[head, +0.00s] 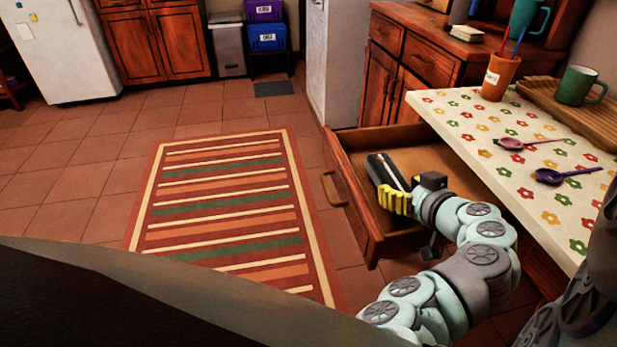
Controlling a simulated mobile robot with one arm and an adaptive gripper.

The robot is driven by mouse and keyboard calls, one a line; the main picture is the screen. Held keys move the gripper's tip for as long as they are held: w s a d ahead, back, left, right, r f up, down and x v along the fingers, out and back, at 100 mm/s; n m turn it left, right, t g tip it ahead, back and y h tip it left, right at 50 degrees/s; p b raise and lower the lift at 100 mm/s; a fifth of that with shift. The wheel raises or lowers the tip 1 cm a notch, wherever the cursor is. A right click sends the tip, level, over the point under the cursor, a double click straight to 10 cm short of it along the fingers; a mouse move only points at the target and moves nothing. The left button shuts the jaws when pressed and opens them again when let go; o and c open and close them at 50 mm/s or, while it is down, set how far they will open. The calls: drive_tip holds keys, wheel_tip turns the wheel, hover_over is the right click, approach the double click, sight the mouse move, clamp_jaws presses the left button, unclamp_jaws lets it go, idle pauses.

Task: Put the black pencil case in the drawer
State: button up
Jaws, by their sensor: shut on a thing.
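The black pencil case (386,170) is a dark, long shape at the tip of my gripper (396,190), which has yellow fingers. The gripper is shut on the case and holds it over or inside the open wooden drawer (357,207). I cannot tell whether the case touches the drawer floor. The drawer is pulled out from under the flower-patterned tabletop (470,125). Its far inner part looks empty. My gripper and wrist hide part of the case and the drawer's near right side.
On the tabletop are an orange cup (497,78), a green mug (579,86) on a wooden tray (540,92), a pink spoon (512,144) and a purple spoon (550,177). A striped rug (225,210) lies on the open tiled floor left of the drawer.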

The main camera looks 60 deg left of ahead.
drive_tip(key=shift+s, duration=0.1)
drive_tip(key=o, duration=1.3)
drive_tip(key=shift+f, duration=0.1)
drive_tip(key=shift+r+p, duration=0.85)
drive_tip(key=shift+p, duration=0.05)
drive_tip(key=shift+d, duration=0.35)
drive_tip(key=v, duration=0.9)
drive_tip(key=shift+d+f, duration=0.15)
drive_tip(key=shift+v, duration=1)
